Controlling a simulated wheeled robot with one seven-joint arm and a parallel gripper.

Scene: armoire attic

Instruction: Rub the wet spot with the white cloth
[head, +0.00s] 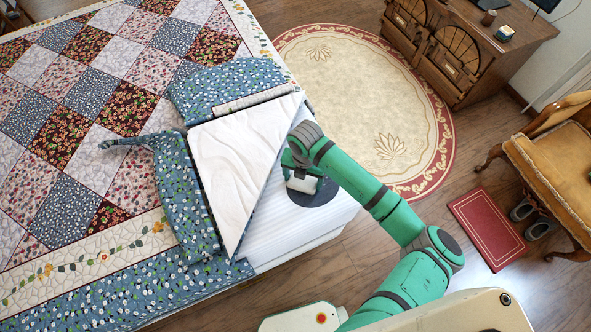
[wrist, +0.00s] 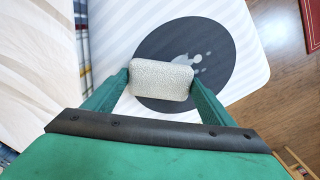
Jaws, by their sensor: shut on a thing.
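My gripper (wrist: 161,82) is shut on the white cloth (wrist: 161,78), a small, textured, rounded pad held between the two green fingers. In the head view the cloth (head: 301,185) shows below my gripper (head: 302,180). The wet spot (wrist: 194,61) is a pale, glossy splash with small drops on a dark round patch (wrist: 218,50). The cloth overlaps the lower left of this patch in the wrist view and hides part of it, just beside the splash. I cannot tell whether the cloth touches the surface. The patch (head: 318,194) lies on the striped white bed corner (head: 288,228).
A patchwork quilt (head: 98,62) covers the bed, with a white sheet (head: 235,160) folded back at the corner. A round rug (head: 350,75), a red book-like mat (head: 489,228), slippers (head: 535,229), a yellow chair (head: 555,160) and a wooden desk (head: 480,45) stand to the right.

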